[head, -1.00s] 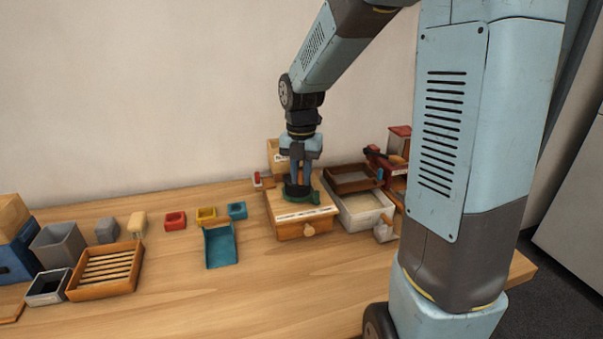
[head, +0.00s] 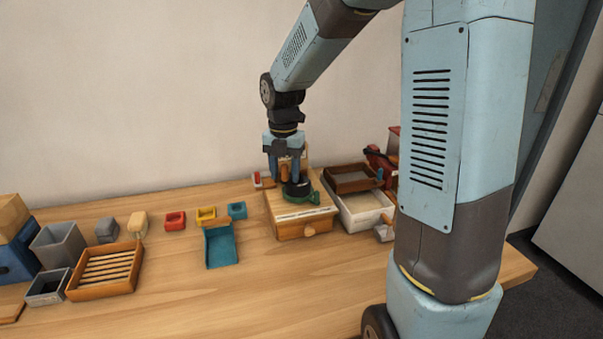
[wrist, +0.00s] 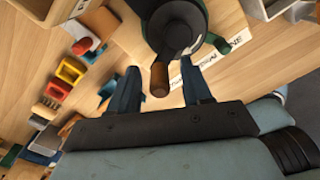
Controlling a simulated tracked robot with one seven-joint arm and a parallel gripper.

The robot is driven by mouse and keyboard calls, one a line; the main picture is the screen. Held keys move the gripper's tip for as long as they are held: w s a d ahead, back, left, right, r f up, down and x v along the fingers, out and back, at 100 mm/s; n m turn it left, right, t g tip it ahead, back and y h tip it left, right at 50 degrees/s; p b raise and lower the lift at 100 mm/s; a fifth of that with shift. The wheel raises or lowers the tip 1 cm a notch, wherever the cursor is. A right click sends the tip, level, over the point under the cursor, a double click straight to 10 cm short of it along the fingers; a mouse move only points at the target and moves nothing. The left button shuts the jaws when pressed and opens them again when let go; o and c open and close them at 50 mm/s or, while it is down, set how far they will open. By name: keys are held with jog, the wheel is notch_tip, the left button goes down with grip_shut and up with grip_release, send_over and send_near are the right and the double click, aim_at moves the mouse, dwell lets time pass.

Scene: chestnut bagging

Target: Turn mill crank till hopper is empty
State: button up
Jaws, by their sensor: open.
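The mill stands on a wooden box with a drawer (head: 305,229). Its green base (head: 307,198) and dark body (head: 297,188) sit on the box top. The crank's brown wooden handle (wrist: 159,76) shows in the wrist view, sticking out from the dark mill top (wrist: 178,32). My gripper (wrist: 160,72) is open, with one blue finger on each side of the handle. I cannot tell whether either finger touches it. In the head view my gripper (head: 284,168) points down over the left part of the mill. The inside of the hopper is not clearly visible.
Right of the mill are a white bin (head: 362,222) and a brown tray (head: 350,188). To the left lie a teal scoop (head: 220,249), small coloured blocks and a slatted wooden tray (head: 80,294). The table front is clear.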

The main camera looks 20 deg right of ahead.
jog(key=shift+r, duration=3.75)
grip_shut()
